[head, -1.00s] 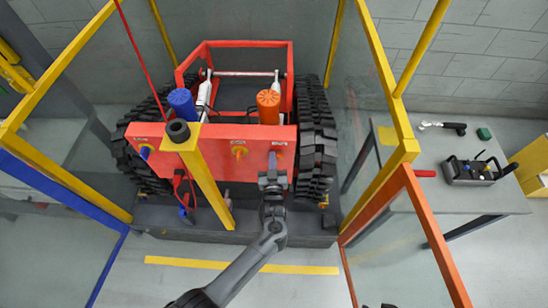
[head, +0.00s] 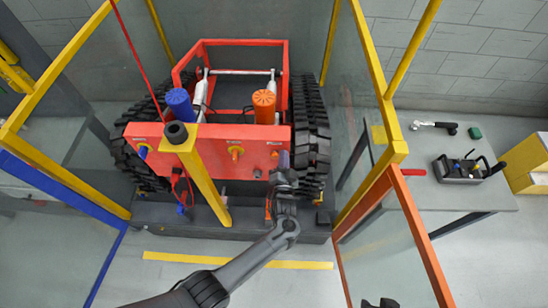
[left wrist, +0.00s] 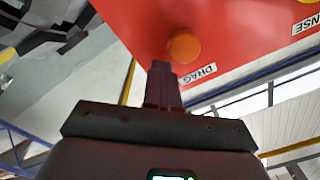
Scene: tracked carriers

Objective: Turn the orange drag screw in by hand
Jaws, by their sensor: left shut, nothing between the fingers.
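The orange drag screw (left wrist: 184,46) shows as a round head on the red panel in the left wrist view, beside the DRAG label (left wrist: 198,74). My left gripper (left wrist: 161,66) is shut and empty, its fingertips just below and left of the screw head. I cannot tell whether they touch it. In the head view my left gripper (head: 284,161) is at the right end of the red front panel (head: 210,143) of the tracked carrier, by the right track.
An orange-yellow knob (head: 236,152) sits mid-panel. A yellow post with a black cap (head: 176,132) stands before the panel. Blue (head: 180,103) and orange (head: 264,103) cylinders rise behind it. Glass-sided frames flank the carrier. A grey table (head: 455,190) at right holds a control box (head: 462,168).

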